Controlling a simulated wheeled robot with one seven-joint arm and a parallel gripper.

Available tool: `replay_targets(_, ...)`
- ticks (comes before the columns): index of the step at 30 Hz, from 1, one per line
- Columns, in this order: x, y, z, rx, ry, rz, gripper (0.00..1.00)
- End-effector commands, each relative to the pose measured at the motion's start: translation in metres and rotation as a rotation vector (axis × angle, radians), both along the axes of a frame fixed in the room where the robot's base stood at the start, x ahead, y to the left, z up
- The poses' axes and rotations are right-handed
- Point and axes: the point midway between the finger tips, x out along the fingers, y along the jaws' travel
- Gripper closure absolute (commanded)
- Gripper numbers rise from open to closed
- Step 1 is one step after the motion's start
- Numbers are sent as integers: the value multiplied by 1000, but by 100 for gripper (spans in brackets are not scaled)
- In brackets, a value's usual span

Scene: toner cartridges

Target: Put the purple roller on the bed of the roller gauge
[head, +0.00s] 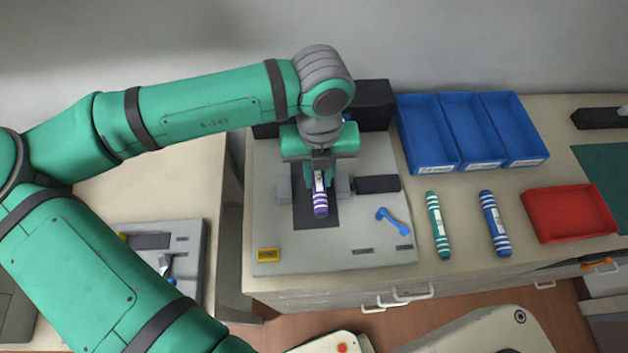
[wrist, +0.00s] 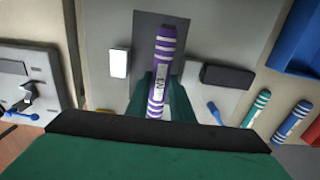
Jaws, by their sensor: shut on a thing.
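The purple roller (head: 320,198) has white bands and a pale label. My gripper (head: 319,172) is shut on it and holds it over the roller gauge (head: 285,247). In the wrist view the roller (wrist: 165,55) runs lengthwise between the fingers (wrist: 157,97), over the gauge's dark bed (wrist: 145,28). In the head view the dark bed (head: 302,218) shows beneath and beside the roller. I cannot tell whether the roller touches the bed. My gripper hides the far end of the bed in the head view.
A teal roller (head: 437,225) and a blue roller (head: 494,224) lie right of the gauge. A blue-handled lever (head: 393,220) sits on the gauge. Blue bins (head: 428,168) stand behind, and a red tray (head: 570,212) is at right. Another device (head: 190,240) is at left.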

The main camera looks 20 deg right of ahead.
Motion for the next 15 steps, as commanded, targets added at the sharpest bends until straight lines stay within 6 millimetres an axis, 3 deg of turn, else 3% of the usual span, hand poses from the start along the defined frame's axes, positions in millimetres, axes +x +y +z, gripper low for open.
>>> replay_targets(7, 11, 10, -17, 1, 1, 2, 100)
replay_targets(15, 9, 7, -45, -1, -1, -1, 100)
